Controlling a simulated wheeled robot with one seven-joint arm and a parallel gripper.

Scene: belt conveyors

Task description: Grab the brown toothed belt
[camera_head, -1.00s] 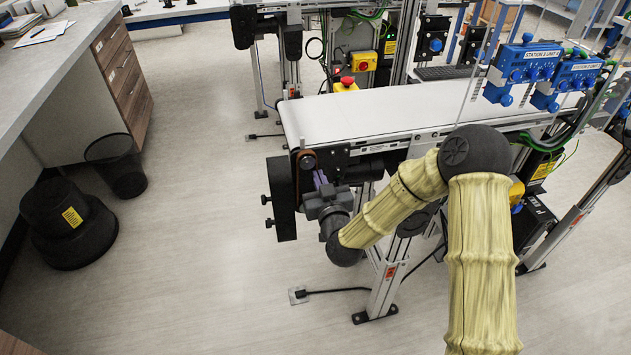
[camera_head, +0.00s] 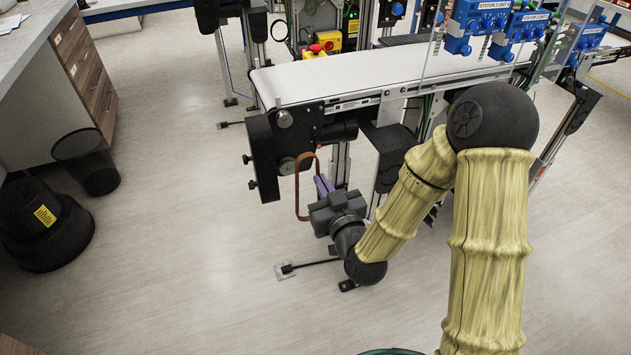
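The brown toothed belt (camera_head: 297,188) is an upright, narrow loop off to the right of the two round pulleys on the conveyor's end. It is clear of the upper pulley (camera_head: 284,119); the lower pulley (camera_head: 287,165) shows just left of it. My gripper (camera_head: 321,186), with purple fingers, is at the loop's right side and appears shut on it. The fingertips and the exact grip are small and partly hidden by the gripper body. The black drive housing (camera_head: 261,158) stands open to view behind and left of the belt.
The white conveyor (camera_head: 370,75) runs to the right behind my arm. A red stop button on a yellow box (camera_head: 315,51) sits at its far side. A floor foot (camera_head: 284,270) lies below the gripper. A mesh bin (camera_head: 86,160) stands left; open floor lies between.

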